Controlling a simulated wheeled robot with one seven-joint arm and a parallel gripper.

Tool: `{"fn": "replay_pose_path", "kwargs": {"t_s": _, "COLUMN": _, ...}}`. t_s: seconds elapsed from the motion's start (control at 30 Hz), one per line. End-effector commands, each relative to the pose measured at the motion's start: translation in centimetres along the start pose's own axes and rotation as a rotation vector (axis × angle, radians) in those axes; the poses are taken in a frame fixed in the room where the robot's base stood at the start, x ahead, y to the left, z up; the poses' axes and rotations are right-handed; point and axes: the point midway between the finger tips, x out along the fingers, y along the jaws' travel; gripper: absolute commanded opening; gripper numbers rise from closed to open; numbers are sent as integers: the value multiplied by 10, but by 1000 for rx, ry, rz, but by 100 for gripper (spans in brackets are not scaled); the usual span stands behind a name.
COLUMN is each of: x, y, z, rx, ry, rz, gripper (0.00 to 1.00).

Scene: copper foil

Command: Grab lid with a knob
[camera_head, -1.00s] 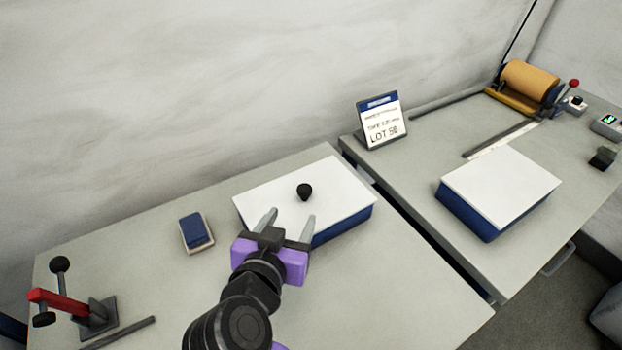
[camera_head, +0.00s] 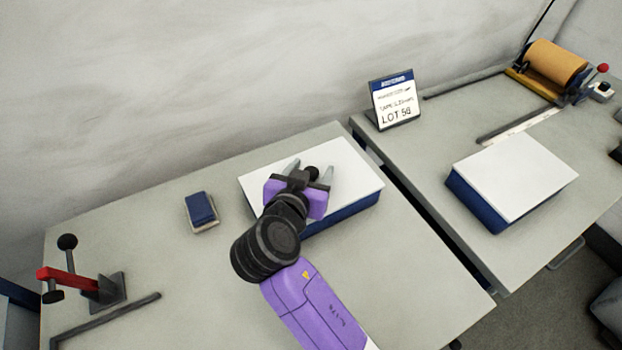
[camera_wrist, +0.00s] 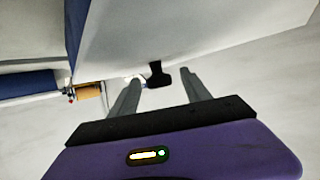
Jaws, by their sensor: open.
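The lid (camera_head: 352,181) is a flat white panel on top of a blue box (camera_head: 350,211) on the near table. Its black knob (camera_head: 311,172) stands up from the lid and is partly hidden behind my gripper in the head view. My gripper (camera_head: 309,171) is open over the lid, with its two grey fingers on either side of the knob. In the wrist view the knob (camera_wrist: 158,75) shows near the fingertips, between the two fingers of my gripper (camera_wrist: 160,78). I cannot tell whether a finger touches it.
A second blue box with a plain white top (camera_head: 512,175) stands on the right table. A sign (camera_head: 395,101) reading LOT stands near the gap between tables. A blue block (camera_head: 201,208) and a red-handled tool (camera_head: 90,285) sit left. The roll machine (camera_head: 555,68) is at far right.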

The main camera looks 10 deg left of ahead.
Motion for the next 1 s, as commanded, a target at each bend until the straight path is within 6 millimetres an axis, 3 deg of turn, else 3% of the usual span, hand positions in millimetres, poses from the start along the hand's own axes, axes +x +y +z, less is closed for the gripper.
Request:
{"fn": "replay_pose_path", "kwargs": {"t_s": 0.13, "x": 0, "y": 0, "z": 0, "rx": 0, "ry": 0, "rz": -1, "gripper": 56}}
{"fn": "replay_pose_path", "kwargs": {"t_s": 0.17, "x": 0, "y": 0, "z": 0, "rx": 0, "ry": 0, "rz": -1, "gripper": 52}}
{"fn": "replay_pose_path", "kwargs": {"t_s": 0.43, "x": 0, "y": 0, "z": 0, "rx": 0, "ry": 0, "rz": -1, "gripper": 0}}
{"fn": "replay_pose_path", "kwargs": {"t_s": 1.0, "x": -4, "y": -1, "z": -9, "rx": 2, "ry": 4, "rz": -2, "gripper": 0}}
